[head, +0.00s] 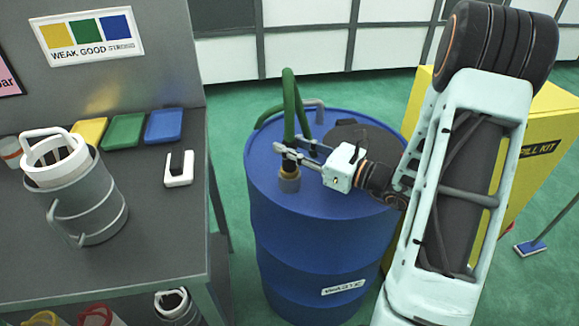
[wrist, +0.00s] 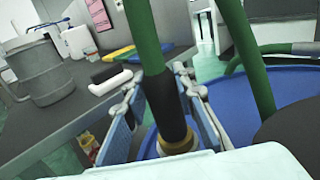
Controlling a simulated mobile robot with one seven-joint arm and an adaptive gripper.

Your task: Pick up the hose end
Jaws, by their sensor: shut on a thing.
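The green hose (head: 289,100) loops above the blue drum (head: 320,235). Its end has a black sleeve (wrist: 166,105) and stands nearly upright over the drum top. A brass collar (wrist: 178,143) shows below the sleeve. It also shows in the head view (head: 289,183), by the left part of the lid. I cannot tell whether the end sits in the lid or just clears it. My gripper (head: 287,153) reaches in from the right and is shut on the hose end, one finger on each side of the black sleeve. The fingers partly hide the sleeve in the head view.
A grey bench (head: 170,240) stands left, with a grey jug (head: 95,215), a white U-shaped piece (head: 179,170) and yellow, green and blue trays (head: 124,131). A yellow spill-kit box (head: 550,140) stands behind my arm. Green floor (head: 236,120) is clear behind the drum.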

